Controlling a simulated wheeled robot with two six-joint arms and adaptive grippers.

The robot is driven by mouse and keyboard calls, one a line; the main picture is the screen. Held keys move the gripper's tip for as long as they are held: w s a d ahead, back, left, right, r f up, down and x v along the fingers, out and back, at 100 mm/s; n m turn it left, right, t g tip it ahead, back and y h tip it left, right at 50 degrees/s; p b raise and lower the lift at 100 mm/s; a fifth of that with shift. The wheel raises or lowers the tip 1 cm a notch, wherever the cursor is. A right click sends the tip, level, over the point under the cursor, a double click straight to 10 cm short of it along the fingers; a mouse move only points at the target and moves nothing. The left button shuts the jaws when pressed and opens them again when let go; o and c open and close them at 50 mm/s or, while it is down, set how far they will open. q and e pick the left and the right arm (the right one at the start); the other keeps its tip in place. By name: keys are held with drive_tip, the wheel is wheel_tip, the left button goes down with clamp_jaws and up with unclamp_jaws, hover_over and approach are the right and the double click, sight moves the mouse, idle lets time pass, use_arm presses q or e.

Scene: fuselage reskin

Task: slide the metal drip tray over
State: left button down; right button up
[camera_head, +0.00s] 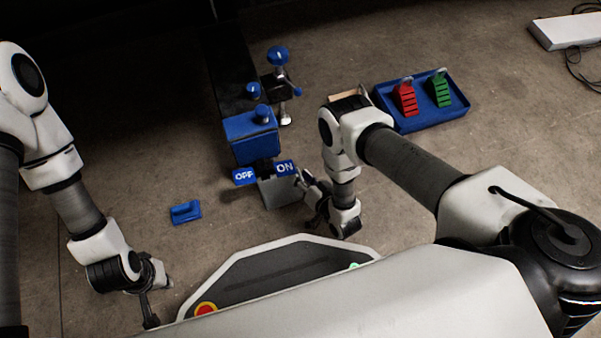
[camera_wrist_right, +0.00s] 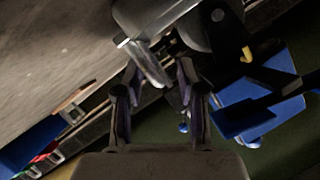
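In the right wrist view, the fingers of my right gripper (camera_wrist_right: 158,85) stand apart, with a bright metal edge (camera_wrist_right: 148,62) close to the tips. I cannot tell whether they touch it or whether that edge belongs to the tray. My left gripper (camera_head: 149,308) hangs low at the left, away from the tray; its fingers are not clear.
A blue machine body (camera_head: 250,138) with knobs stands behind the tray. A small blue block (camera_head: 185,212) lies on the left floor. Floor around it is clear.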

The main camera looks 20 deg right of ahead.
drive_tip(key=shift+w+a+f, duration=0.1)
drive_tip(key=shift+w, duration=0.15)
use_arm(q)
drive_tip(key=shift+w, duration=0.3)
use_arm(e)
clamp_jaws()
use_arm(q)
drive_tip(key=shift+a, duration=0.1)
